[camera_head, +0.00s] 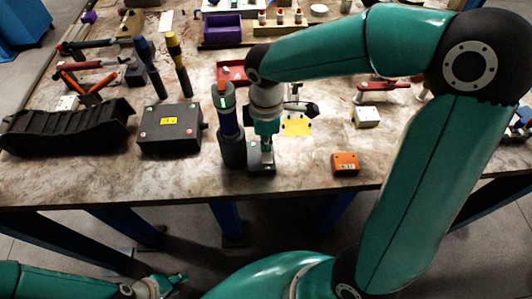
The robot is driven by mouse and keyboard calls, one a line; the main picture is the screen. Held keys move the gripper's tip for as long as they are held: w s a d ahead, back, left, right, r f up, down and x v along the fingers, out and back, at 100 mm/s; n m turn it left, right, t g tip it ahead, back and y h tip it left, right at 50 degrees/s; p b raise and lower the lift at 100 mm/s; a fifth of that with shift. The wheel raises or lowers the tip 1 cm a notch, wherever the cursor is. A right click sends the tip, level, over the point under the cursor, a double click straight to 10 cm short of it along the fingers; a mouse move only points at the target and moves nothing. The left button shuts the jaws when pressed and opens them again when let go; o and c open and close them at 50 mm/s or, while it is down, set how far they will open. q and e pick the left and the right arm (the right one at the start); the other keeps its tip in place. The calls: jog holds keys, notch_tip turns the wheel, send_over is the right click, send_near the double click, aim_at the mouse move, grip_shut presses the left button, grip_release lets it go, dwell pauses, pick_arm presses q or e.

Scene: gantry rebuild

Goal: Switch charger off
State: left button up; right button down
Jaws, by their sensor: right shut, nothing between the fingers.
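A small grey box (255,165), which looks like the charger, stands near the table's front edge. A dark upright cylinder (229,125) with an orange top and a green light stands against its left side. My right gripper (267,148) points down over the grey box, shut and empty, its tips at or just above the box's top; I cannot tell if they touch. The gripper hides part of the box's top, and no switch position can be made out. My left gripper (168,283) is low at the bottom left, in front of the table; its fingers are too small to read.
A black box with a yellow label (168,130) and a black track piece (68,127) lie to the left. An orange box (345,163) lies to the right. A red tray (232,72) and a purple bin (222,31) are behind. Bare table (305,178) shows between the grey and orange boxes.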

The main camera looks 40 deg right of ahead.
jog(key=shift+f+b, duration=0.3)
jog(key=shift+f, duration=0.1)
notch_tip(320, 180, up, 7)
jog(key=p, duration=0.6)
dwell(0.4)
dwell(0.5)
